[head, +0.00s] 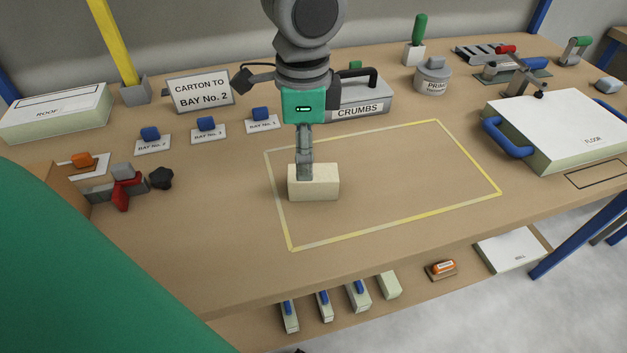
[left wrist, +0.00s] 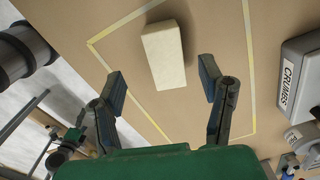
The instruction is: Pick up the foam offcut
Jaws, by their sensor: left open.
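The foam offcut is a cream block (head: 322,184) lying on the bench, inside the left part of a yellow taped outline (head: 371,231). In the left wrist view the foam offcut (left wrist: 165,55) lies ahead of the fingers, towards the gap between them. My left gripper (head: 305,174) comes down over the block in the head view, its fingers seen edge-on and overlapping the block's left half. In the left wrist view the left gripper (left wrist: 162,77) is open, with both fingers apart and nothing between them. My right gripper does not show.
Behind the gripper stand a grey CRUMBS box (head: 363,101) and a carton sign (head: 199,91). A white FLOOR panel (head: 565,115) with blue handles lies right. A red clamp (head: 123,188) sits left. The taped area right of the block is clear.

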